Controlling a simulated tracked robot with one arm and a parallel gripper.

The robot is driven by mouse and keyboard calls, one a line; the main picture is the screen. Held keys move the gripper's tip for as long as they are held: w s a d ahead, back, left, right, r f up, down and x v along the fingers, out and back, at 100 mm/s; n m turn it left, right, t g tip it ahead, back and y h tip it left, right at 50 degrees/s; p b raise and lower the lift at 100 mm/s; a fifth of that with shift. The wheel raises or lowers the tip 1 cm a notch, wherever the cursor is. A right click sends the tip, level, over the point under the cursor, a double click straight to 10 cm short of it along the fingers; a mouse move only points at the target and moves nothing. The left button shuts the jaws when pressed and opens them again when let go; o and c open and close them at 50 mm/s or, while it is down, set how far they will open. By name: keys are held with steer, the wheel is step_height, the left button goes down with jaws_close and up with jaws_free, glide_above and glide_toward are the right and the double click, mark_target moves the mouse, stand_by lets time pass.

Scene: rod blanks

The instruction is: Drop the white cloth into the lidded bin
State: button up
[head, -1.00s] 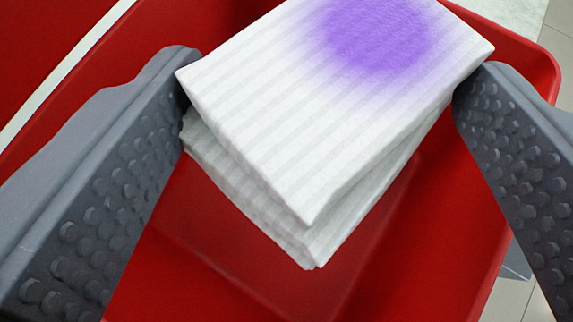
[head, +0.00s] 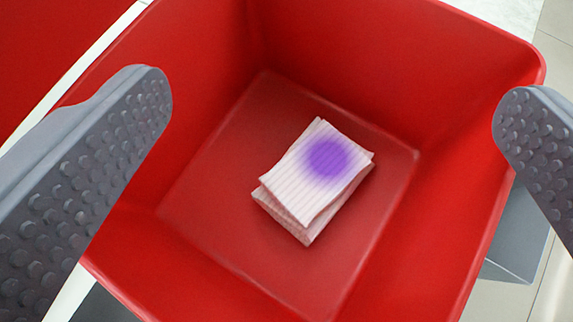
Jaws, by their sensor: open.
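The white cloth (head: 290,184) is folded, ribbed, and has a purple stain on its upper side. It appears on or near the floor of the red bin (head: 460,60), a little blurred. The bin is open at the top, and I look down into it. My gripper (head: 333,105) is open and empty, with one grey studded finger at the left and one at the right above the bin. The cloth is well below the fingers and touches neither. The bin's lid cannot be made out for certain.
A red surface edged with a white strip (head: 75,75) lies at the upper left. A grey block (head: 520,240) stands beside the bin at the right. Pale floor tiles show at the right edge.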

steer(key=p+v, duration=0.2)
steer(key=v, duration=1)
steer(key=shift+s, duration=0.15)
steer(key=w+d+r+t+y, duration=0.2)
steer(key=r, duration=0.8)
steer(key=w+d+r+t+y, duration=0.2)
steer(key=w+r, duration=0.1)
steer(key=r, duration=0.7)
steer(key=w+d+r+t+y, duration=0.1)
steer(key=w+d+r+y, duration=0.1)
steer(key=r, duration=0.8)
steer(key=s+d+r+n+y, duration=0.1)
steer(key=s+d+r, duration=0.15)
steer(key=r, duration=0.25)
steer(key=s+d+r+n+y, duration=0.1)
steer(key=s+d+r+n, duration=0.15)
steer(key=r, duration=0.35)
steer(key=s+d+r+h, duration=0.2)
steer(key=s+d+h, duration=0.1)
steer(key=s+d, duration=0.2)
steer(key=s+d+r+m+g+h, duration=0.1)
steer(key=s+d+r+h, duration=0.1)
steer(key=s+d, duration=0.3)
steer(key=shift+s+d+g+h, duration=0.2)
steer(key=shift+d+g+h, duration=0.15)
steer(key=shift+d, duration=0.75)
steer(key=shift+m, duration=0.25)
